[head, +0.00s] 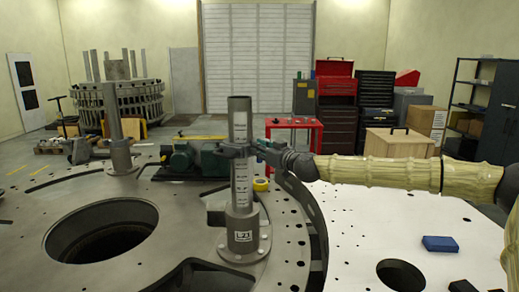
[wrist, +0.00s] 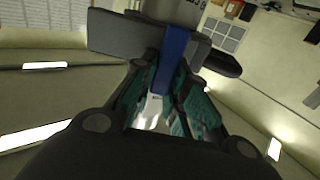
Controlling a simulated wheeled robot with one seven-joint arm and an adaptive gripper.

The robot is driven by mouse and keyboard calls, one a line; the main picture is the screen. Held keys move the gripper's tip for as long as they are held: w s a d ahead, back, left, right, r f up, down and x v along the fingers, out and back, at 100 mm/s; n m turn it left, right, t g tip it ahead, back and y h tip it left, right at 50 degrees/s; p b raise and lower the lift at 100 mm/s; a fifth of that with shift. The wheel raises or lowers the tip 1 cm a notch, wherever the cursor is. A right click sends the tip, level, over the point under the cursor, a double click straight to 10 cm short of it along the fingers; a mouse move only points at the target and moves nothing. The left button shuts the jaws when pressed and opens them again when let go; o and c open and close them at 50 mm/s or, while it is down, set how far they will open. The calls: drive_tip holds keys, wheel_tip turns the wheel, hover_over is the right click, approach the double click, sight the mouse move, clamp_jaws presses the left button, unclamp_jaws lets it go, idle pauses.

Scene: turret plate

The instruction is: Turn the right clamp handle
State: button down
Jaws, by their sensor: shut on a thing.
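The right post (head: 240,185) stands upright on the turret plate (head: 165,225), with a scale strip on its front. A dark clamp (head: 233,151) sits around its upper part. My gripper (head: 262,152) reaches in from the right at the clamp's right side. In the wrist view, the blue clamp handle (wrist: 176,48) runs between the teal-padded fingers of my gripper (wrist: 172,85), which are shut on it. The dark clamp body (wrist: 120,35) lies behind the handle. In the head view the handle is hidden by my gripper.
A left post (head: 115,135) stands farther back on the plate. A green motor (head: 183,158) and a yellow tape roll (head: 260,184) lie behind the right post. A blue block (head: 440,244) rests on the white surface at right. A red cart (head: 294,133) stands beyond.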

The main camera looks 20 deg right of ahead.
drive_tip(key=shift+m+b, duration=0.3)
drive_tip(key=shift+b, duration=0.2)
drive_tip(key=shift+w+d+f+m+b, duration=0.15)
drive_tip(key=shift+d+f+m+b, duration=0.25)
drive_tip(key=shift+m+b, duration=2.6)
drive_tip(key=shift+w+d+f+m+b, duration=0.15)
drive_tip(key=shift+d+f+m+b, duration=0.2)
drive_tip(key=shift+m+b, duration=2.65)
drive_tip(key=shift+w+d+f+m+b, duration=0.15)
drive_tip(key=shift+d+f+m+b, duration=0.25)
drive_tip(key=shift+m+b, duration=2.55)
drive_tip(key=shift+b, duration=0.4)
drive_tip(key=c, duration=1.4)
unclamp_jaws()
